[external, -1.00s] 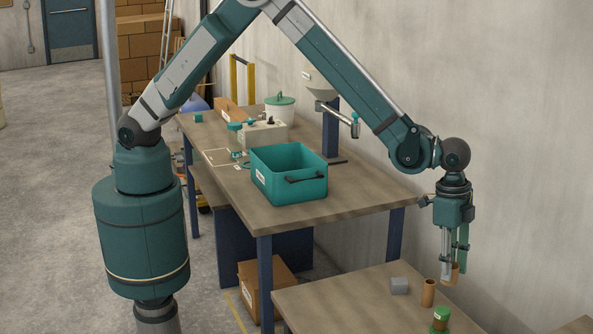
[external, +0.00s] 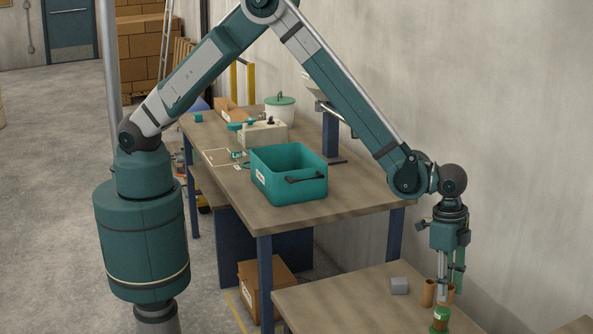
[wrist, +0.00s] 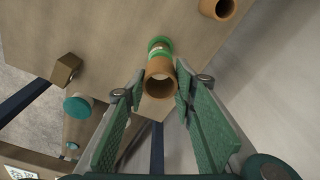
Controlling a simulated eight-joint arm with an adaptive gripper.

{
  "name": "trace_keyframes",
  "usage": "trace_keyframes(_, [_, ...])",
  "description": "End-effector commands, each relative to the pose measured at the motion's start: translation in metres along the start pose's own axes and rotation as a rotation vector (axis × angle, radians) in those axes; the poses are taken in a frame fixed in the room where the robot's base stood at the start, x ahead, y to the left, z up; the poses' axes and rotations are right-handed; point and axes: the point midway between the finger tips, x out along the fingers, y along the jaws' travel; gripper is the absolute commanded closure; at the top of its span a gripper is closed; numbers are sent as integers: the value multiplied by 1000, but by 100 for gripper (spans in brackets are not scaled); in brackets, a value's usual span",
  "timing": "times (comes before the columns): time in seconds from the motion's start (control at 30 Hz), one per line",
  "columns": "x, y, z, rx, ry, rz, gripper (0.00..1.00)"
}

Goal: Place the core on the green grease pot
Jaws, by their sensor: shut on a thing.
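The core (external: 449,294) is a short orange-brown tube. My gripper (external: 450,287) is shut on it and holds it with the fingers pointing down. In the wrist view the core (wrist: 160,67) sits between the two green finger pads, its open end toward the camera. The green grease pot (external: 440,318) stands on the near table, just below and in front of the core in the external view. In the wrist view the pot (wrist: 160,47) shows just beyond the core and is partly hidden by it. I cannot tell whether they touch.
Another brown tube (external: 428,293) stands on the near table (external: 340,298), close left of my gripper. The wall runs along the right. A teal bin (external: 290,175) stands on the workbench behind. The table's left part is clear.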

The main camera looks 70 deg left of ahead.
Motion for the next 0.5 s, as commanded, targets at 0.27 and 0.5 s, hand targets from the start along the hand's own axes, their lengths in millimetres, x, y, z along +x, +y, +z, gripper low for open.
trace_keyframes(0.27, [25, 0, 3, 0, 0, 0, 79])
trace_keyframes(0.5, [25, 0, 3, 0, 0, 0, 79])
